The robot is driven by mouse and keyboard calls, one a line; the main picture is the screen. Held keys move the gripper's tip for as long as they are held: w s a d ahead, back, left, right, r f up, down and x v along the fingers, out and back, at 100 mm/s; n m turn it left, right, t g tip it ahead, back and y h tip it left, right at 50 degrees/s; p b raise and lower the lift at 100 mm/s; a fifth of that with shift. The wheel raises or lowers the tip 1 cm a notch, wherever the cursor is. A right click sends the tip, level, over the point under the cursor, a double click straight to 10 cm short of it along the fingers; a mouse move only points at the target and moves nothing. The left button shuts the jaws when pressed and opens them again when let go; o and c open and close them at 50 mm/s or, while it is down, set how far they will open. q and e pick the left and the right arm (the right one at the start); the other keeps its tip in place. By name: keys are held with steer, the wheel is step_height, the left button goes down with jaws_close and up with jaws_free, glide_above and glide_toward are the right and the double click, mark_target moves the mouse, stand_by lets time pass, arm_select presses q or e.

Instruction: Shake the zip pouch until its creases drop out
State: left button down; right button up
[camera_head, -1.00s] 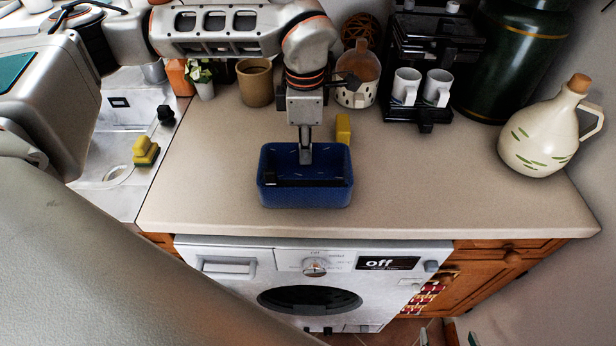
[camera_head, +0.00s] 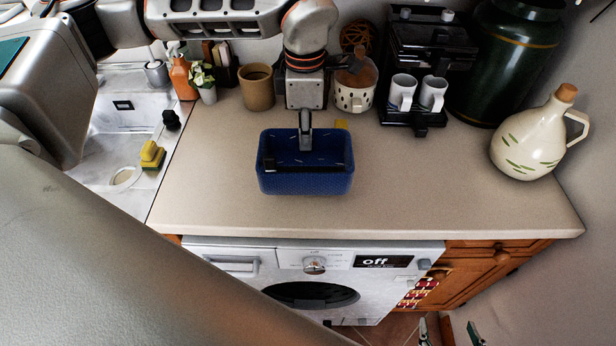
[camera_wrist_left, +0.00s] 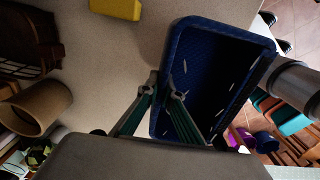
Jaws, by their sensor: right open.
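The zip pouch (camera_head: 305,184) is dark blue, box-shaped, with a black strip across it and small pale marks that may be creases. It hangs above the worktop near its front edge, and its dark inside shows in the left wrist view (camera_wrist_left: 200,60). My left gripper (camera_head: 305,146) is shut on the pouch's far rim. In the left wrist view its fingertips (camera_wrist_left: 161,88) meet at the pouch's edge, one finger in front of the pouch. My right gripper (camera_head: 450,332) shows only its fingertips at the bottom edge, apart and empty, low in front of the cabinet.
A yellow block (camera_head: 341,124) lies just behind the pouch. A brown pot (camera_head: 257,87), a spotted pot (camera_head: 354,98) and a black coffee machine with cups (camera_head: 418,62) stand behind. A cream jug (camera_head: 532,140) stands at right. The worktop between pouch and jug is clear.

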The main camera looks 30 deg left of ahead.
arm_select(q)
steer(key=shift+r, duration=0.1)
step_height(320, 180, up, 3)
steer(key=shift+r+p, duration=0.1)
steer(key=shift+p, duration=1)
step_height(320, 180, up, 5)
steer(key=shift+r, duration=0.4)
